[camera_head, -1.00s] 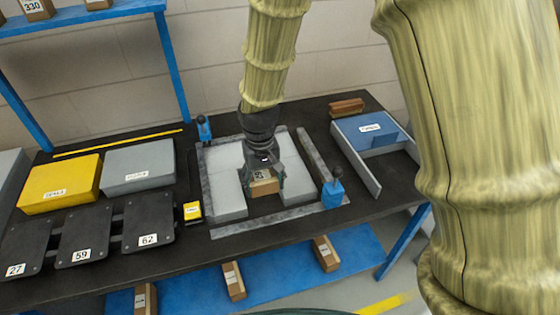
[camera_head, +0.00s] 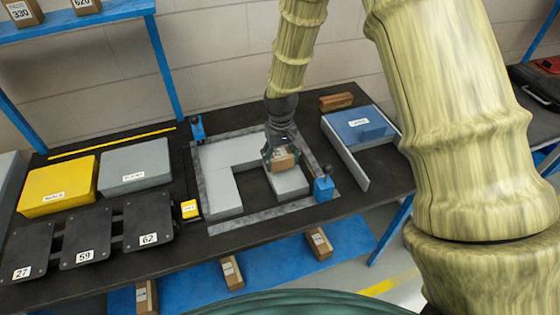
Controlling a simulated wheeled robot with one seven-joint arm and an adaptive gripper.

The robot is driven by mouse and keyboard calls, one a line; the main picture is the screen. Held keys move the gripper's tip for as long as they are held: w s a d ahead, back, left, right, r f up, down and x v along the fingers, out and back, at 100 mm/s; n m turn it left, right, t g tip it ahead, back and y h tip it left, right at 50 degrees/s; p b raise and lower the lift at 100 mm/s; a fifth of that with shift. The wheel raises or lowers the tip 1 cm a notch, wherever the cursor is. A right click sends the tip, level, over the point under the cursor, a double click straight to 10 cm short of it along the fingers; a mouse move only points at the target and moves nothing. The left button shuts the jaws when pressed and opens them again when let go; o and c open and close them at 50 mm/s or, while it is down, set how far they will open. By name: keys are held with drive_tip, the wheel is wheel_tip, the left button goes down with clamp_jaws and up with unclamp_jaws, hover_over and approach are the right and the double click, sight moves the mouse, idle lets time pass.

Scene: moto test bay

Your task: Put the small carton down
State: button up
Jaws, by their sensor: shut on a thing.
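The small carton (camera_head: 285,163) is brown with a pale label. My gripper (camera_head: 280,154) is shut on it, from above. The carton is at the right arm of the light grey U-shaped block (camera_head: 218,165), over or on its top. I cannot tell whether its underside touches the block. The carton's upper part is hidden by my gripper.
A grey frame (camera_head: 268,215) surrounds the block, with blue clamps (camera_head: 323,188) and (camera_head: 197,129) at its corners. The dark slot in the block is clear. A blue-topped box (camera_head: 358,127) stands to the right, a yellow box (camera_head: 57,187) to the left.

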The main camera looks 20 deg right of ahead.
sight(280, 155)
wheel_tip(280, 155, down, 2)
drive_tip(key=shift+w+f+p, duration=0.15)
drive_tip(key=shift+p, duration=0.35)
drive_tip(key=shift+f, duration=0.1)
drive_tip(key=o, duration=1.1)
drive_tip(key=shift+f, duration=0.1)
drive_tip(key=shift+r+b, duration=2.2)
drive_tip(key=shift+r, duration=3.95)
